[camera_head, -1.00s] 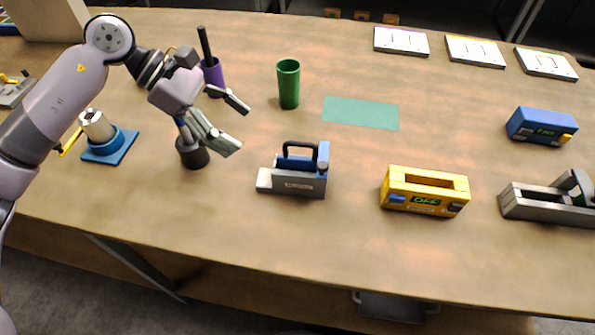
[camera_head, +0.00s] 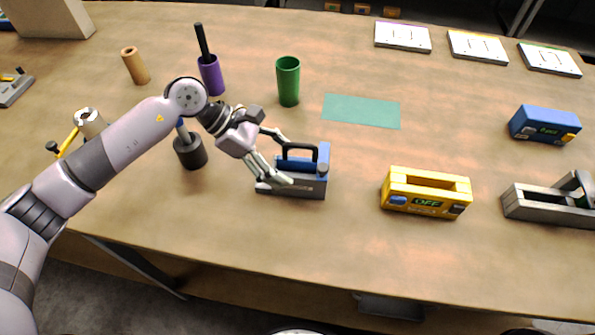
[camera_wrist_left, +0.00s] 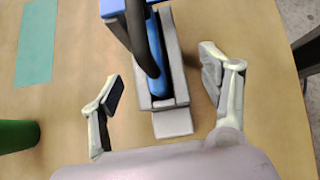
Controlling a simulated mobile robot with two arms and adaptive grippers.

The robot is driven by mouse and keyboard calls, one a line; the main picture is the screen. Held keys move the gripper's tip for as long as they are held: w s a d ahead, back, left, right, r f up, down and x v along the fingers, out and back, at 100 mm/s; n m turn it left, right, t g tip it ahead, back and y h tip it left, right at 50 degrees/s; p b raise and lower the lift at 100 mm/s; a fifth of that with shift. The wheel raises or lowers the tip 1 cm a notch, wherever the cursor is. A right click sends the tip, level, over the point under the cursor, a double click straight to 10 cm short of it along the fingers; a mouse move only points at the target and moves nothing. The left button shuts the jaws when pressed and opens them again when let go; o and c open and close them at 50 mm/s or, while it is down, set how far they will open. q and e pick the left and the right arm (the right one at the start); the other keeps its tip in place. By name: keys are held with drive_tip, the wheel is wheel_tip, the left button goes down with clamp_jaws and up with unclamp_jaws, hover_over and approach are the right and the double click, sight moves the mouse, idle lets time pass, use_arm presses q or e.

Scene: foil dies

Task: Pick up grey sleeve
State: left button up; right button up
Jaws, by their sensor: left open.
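A pale grey slotted cylinder (camera_head: 88,120) with a yellow handle is partly hidden by the arm. I cannot tell which of these is the grey sleeve. My left gripper (camera_head: 288,162) is open and empty over the left end of a grey and blue block tool (camera_head: 300,187) with a black handle. In the left wrist view the block tool (camera_wrist_left: 171,121) lies between the spread fingers (camera_wrist_left: 160,82), which appear apart from it.
A green cup (camera_head: 288,85), purple holder (camera_head: 211,75) with a dark rod and brown cylinder (camera_head: 134,66) stand behind. A yellow box (camera_head: 425,203) is to the right. A teal mat (camera_head: 360,111) lies flat. The front middle table is bare.

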sight(298, 171)
use_arm(q)
drive_tip(key=shift+s+d+f+p, duration=0.1)
drive_tip(key=shift+d+f+p, duration=0.3)
drive_tip(key=p+x, duration=0.1)
drive_tip(key=x, duration=0.2)
drive_tip(key=shift+d+f, duration=0.1)
drive_tip(key=shift+f, duration=0.3)
drive_tip(key=shift+d+f, duration=0.25)
drive_tip(key=shift+f, duration=0.05)
drive_tip(key=c, duration=1.4)
drive_tip(key=shift+r, duration=0.15)
drive_tip(key=shift+c, duration=0.3)
